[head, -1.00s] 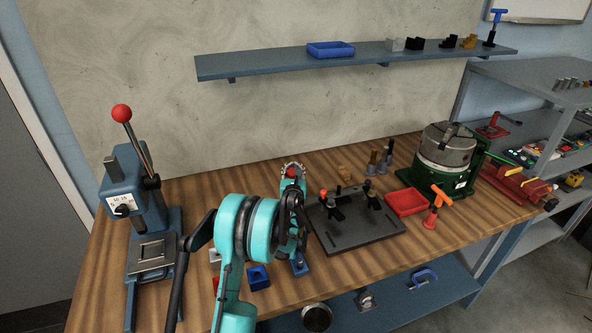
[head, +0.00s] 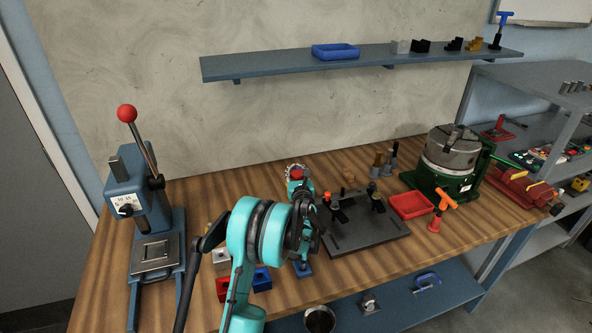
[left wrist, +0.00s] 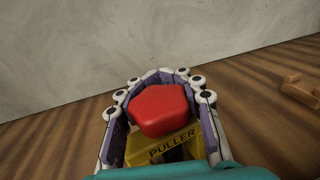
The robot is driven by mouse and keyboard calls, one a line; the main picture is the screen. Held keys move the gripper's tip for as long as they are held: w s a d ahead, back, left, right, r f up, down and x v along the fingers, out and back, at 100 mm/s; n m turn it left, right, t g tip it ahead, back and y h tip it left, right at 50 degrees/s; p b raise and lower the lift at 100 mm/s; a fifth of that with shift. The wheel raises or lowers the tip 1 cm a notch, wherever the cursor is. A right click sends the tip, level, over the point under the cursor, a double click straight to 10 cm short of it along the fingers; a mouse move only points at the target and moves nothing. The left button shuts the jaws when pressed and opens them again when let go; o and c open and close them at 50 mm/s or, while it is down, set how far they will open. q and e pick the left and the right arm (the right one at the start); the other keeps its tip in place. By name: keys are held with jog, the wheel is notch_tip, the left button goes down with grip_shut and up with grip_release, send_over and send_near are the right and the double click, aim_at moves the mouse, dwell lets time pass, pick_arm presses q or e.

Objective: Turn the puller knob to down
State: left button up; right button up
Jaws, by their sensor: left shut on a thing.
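The puller's red knob (left wrist: 160,108) sits between the fingers of my left gripper (left wrist: 160,85) in the left wrist view. A yellow plate marked PULLER (left wrist: 172,147) shows just below the knob. In the head view the red knob (head: 297,174) shows small at the tip of my left gripper (head: 296,172), beyond my teal arm. The left gripper is shut on the knob. The lower body of the puller is mostly hidden by my arm and gripper. My right gripper is not in view.
A black fixture plate (head: 362,234) lies right of my left arm, with a red tray (head: 411,206) and an orange T-handle (head: 446,202) beyond. A blue press (head: 143,205) stands at left. Red and blue blocks (head: 262,278) lie close to my arm. The back-left bench is clear.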

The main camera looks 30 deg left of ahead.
aim_at(298, 179)
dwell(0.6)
pick_arm(q)
jog(key=o, duration=1.4)
jog(key=v, duration=1.2)
jog(key=shift+c, duration=0.4)
